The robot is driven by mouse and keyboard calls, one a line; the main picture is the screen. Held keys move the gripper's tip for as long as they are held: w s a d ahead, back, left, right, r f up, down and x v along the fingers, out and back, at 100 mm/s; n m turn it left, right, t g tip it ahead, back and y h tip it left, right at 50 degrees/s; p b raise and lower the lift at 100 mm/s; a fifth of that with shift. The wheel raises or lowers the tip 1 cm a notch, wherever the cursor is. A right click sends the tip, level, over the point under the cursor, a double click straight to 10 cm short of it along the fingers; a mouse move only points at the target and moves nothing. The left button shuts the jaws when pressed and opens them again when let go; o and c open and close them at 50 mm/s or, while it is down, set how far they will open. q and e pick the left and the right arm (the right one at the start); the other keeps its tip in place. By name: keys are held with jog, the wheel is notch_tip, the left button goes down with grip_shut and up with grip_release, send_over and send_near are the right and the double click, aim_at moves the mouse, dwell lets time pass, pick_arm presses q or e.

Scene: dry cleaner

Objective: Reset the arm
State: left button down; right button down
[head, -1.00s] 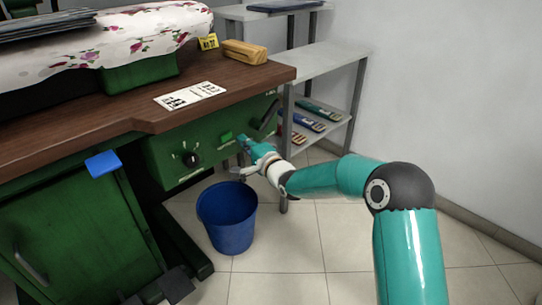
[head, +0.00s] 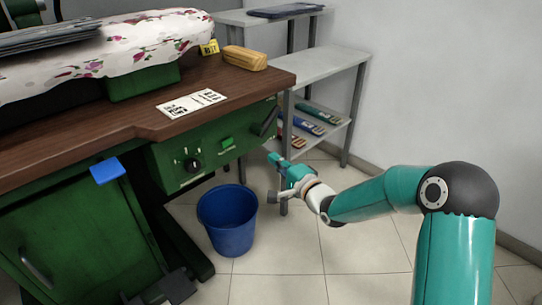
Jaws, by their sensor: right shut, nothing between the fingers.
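My right arm comes in from the lower right, teal with a dark elbow. Its gripper (head: 274,176) is shut and empty, and points left toward the front of the green pressing machine. It hangs in front of the grey shelf's near leg, to the right of the machine's control panel (head: 188,163), and looks clear of it. The panel has a black knob (head: 192,164), a green button (head: 227,143) and a dark lever (head: 268,121). My left gripper is not in view.
A blue bucket (head: 228,222) stands on the tiled floor below the panel. A grey shelf (head: 325,72) with several items is behind the gripper. Floor is free at the lower centre.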

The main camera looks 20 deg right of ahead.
jog(key=s+a+f+n+g, duration=0.1)
jog(key=s+a+f+g, duration=0.25)
jog(key=f, duration=0.45)
jog(key=s+a+f+g, duration=0.2)
jog(key=s+a+f, duration=0.2)
jog(key=f, duration=0.5)
jog(key=s+a+f+n+g, duration=0.15)
jog(key=s+a+f, duration=0.25)
jog(key=f, duration=0.4)
jog(key=s+a+f+n+g, duration=0.2)
jog(key=s+f+n+g, duration=0.3)
jog(key=s, duration=0.7)
jog(key=s+a+f+n+g, duration=0.1)
jog(key=s+f+n+g, duration=0.4)
jog(key=s, duration=0.7)
notch_tip(320, 180, up, 36)
jog(key=n+p, duration=0.1)
jog(key=p, duration=3.5)
jog(key=shift+w+a, duration=0.2)
jog(key=shift+a, duration=0.1)
